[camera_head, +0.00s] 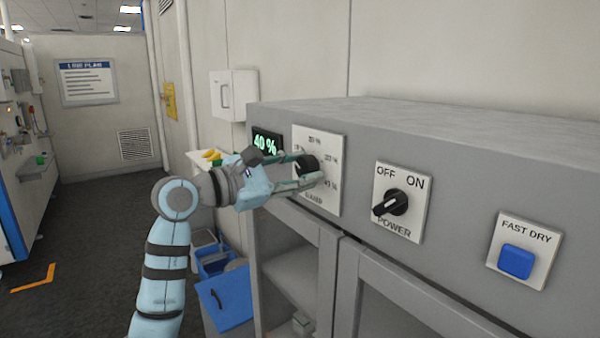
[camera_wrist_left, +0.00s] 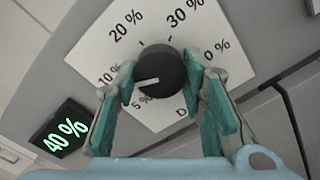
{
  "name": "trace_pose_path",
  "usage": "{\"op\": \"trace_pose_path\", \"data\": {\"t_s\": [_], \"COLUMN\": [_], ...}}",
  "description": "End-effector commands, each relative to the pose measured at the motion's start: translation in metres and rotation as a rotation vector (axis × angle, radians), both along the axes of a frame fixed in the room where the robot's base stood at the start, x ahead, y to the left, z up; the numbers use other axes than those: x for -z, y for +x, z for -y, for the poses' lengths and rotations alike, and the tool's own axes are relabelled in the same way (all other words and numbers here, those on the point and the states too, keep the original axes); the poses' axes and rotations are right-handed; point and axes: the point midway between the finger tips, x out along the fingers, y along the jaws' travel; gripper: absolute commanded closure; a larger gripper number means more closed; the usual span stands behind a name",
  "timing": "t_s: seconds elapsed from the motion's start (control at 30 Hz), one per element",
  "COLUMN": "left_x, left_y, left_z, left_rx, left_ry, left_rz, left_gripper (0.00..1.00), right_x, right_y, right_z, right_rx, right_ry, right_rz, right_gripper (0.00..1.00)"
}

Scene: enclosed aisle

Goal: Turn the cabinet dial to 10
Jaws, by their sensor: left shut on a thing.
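The cabinet dial is a round black knob (camera_wrist_left: 160,73) on a white square plate (camera_wrist_left: 85,50) with printed percent marks. In the left wrist view a white line on the knob points left, toward the side with the 10 % and 5 % marks. My left gripper (camera_head: 308,170) is shut on the knob, with one teal finger on either side of it; it also shows in the left wrist view (camera_wrist_left: 160,86). In the head view the fingers hide part of the knob and plate. The green display (camera_head: 266,142) beside the dial reads 40 %. My right gripper is not in view.
Right of the dial on the grey cabinet (camera_head: 460,165) are a black POWER knob (camera_head: 392,204), its pointer angled down-left, and a blue FAST DRY button (camera_head: 516,261). Cabinet doors are below. A blue bin (camera_head: 225,300) stands by the cabinet's left side. Open floor lies further left.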

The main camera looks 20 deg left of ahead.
Motion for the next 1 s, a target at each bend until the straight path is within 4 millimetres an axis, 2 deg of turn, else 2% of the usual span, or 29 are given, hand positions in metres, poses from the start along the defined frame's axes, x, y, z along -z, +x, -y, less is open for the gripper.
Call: {"op": "trace_pose_path", "data": {"t_s": [0.27,0.73,0.77,0.8,0.87,1.0], "left_x": [0.0013,0.0013,0.0015,0.0014,0.0011,0.0007], "left_y": [0.0000,0.0000,-0.0001,0.0000,0.0000,0.0000], "left_z": [0.0003,0.0002,0.0002,0.0002,0.0001,0.0001], "left_rx": [0.002,0.002,0.002,0.002,0.002,0.002], "left_ry": [0.065,0.074,0.074,0.074,0.074,0.074], "left_rz": [0.050,0.056,0.056,0.056,0.056,0.058], "left_gripper": [0.91,0.91,0.58,0.52,0.43,0.43], "right_x": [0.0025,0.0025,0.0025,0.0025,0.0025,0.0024], "right_y": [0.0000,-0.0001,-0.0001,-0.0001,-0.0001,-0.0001], "right_z": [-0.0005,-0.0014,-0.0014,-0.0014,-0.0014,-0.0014], "right_rx": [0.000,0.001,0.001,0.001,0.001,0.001], "right_ry": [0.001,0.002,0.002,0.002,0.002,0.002], "right_rz": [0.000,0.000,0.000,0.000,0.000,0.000], "right_gripper": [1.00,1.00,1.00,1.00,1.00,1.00]}}
